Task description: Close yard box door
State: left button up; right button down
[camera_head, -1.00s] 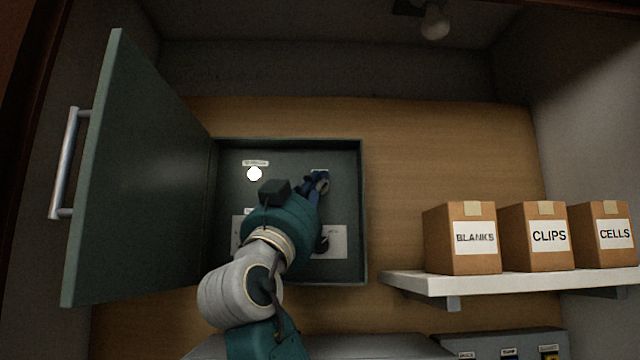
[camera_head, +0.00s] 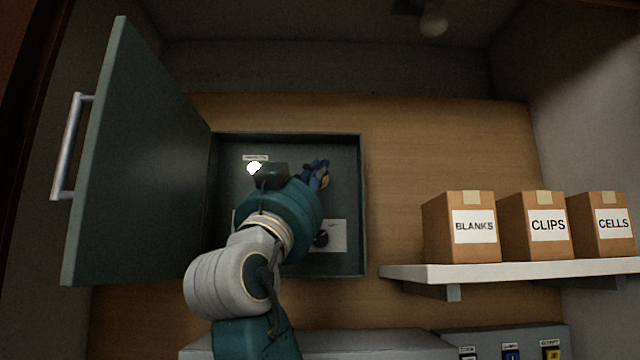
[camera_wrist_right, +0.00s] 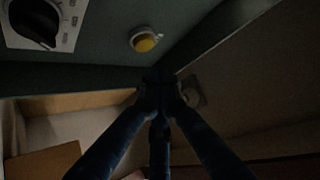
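The yard box (camera_head: 363,205) is a dark green wall cabinet on a wooden back wall in the head view. Its door (camera_head: 140,160) stands wide open on the left, with a silver bar handle (camera_head: 70,147) on its outer edge. My right gripper (camera_head: 318,168) is inside the box, well right of the door and not touching it. In the right wrist view its dark blue fingers (camera_wrist_right: 160,92) are drawn together, with nothing visible held. The arm hides part of the box's inside. My left gripper is not in view.
A bright white lamp (camera_head: 254,168) and a dark knob (camera_head: 321,239) are inside the box. A yellow-faced round fitting (camera_wrist_right: 146,40) shows near the fingers. Right of the box, a white shelf (camera_head: 500,271) holds three cartons, BLANKS (camera_head: 461,229), CLIPS (camera_head: 533,227) and CELLS (camera_head: 601,225).

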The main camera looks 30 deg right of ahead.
aim_at(136, 213)
jog(key=k, duration=1.5)
